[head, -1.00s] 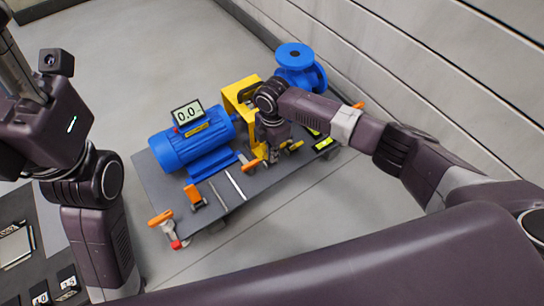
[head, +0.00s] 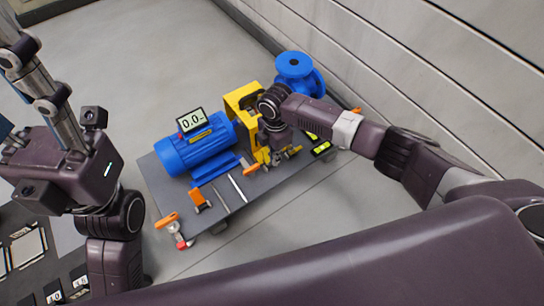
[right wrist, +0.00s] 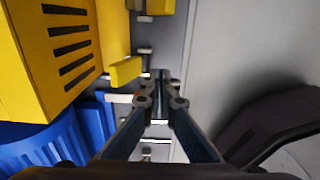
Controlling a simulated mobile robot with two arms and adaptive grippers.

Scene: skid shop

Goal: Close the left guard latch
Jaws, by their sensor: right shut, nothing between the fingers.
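The yellow guard (head: 240,98) stands between the blue motor and the blue pump on the grey skid. A yellow latch tab (right wrist: 126,71) sticks out beside the guard in the right wrist view, just left of my right gripper's fingertips. My right gripper (right wrist: 160,88) is shut and empty; a narrow gap or contact with the tab cannot be told. In the head view my right gripper (head: 276,156) points down at the guard's near side, and my wrist hides part of the guard. My left gripper (head: 22,62) is raised at the far left, away from the skid; its fingertips are unclear.
The blue motor (head: 190,152) carries a small display (head: 193,121) reading 0.0. The blue pump (head: 302,75) stands behind my right wrist. Orange-handled parts (head: 168,220) sit along the skid's near edge (head: 225,211). Bare floor lies in front; a grey wall rises behind.

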